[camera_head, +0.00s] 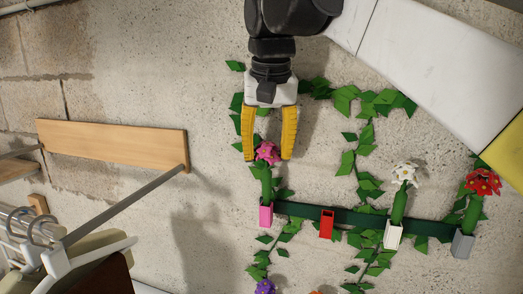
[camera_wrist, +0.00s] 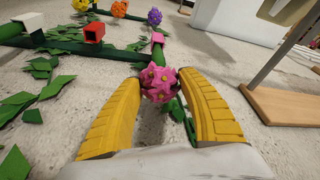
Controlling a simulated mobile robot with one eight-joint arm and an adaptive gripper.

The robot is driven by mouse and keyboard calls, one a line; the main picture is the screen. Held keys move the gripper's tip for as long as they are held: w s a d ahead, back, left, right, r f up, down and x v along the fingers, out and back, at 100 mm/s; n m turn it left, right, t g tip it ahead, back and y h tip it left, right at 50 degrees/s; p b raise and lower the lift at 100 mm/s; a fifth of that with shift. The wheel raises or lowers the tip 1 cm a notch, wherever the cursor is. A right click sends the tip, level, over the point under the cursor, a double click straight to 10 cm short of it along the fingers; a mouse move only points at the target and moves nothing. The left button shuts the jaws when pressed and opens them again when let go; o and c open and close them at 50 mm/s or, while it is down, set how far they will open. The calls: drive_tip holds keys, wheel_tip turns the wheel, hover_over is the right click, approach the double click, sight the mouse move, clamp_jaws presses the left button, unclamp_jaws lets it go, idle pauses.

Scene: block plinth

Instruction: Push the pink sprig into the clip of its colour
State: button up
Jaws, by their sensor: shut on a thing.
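The pink sprig (camera_head: 267,153) has a pink flower head and a green stem pointing down. My gripper (camera_head: 268,157), with two yellow fingers, is shut on it near the flower head. The pink clip (camera_head: 266,214) is at the left end of a dark green rail, directly below the sprig. The stem's lower end meets the clip's top in the head view; how deep it sits, I cannot tell. In the wrist view the pink flower (camera_wrist: 158,83) lies between the fingertips, with the pink clip (camera_wrist: 157,39) just beyond it.
The green rail (camera_head: 350,218) also bears an empty red clip (camera_head: 327,224), a white clip (camera_head: 393,235) holding a white sprig (camera_head: 405,174), and a grey clip (camera_head: 462,244) holding a red sprig (camera_head: 482,183). Leafy vines cover the wall. A wooden shelf (camera_head: 115,145) is at left.

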sight(267, 141)
drive_tip(key=shift+f+b, duration=0.4)
drive_tip(key=shift+f, duration=0.3)
drive_tip(key=o, duration=1.8)
drive_tip(key=shift+o, duration=0.2)
drive_tip(key=shift+r, duration=0.15)
wheel_tip(267, 141, up, 5)
drive_tip(key=p, duration=0.4)
drive_tip(key=shift+f, duration=0.2)
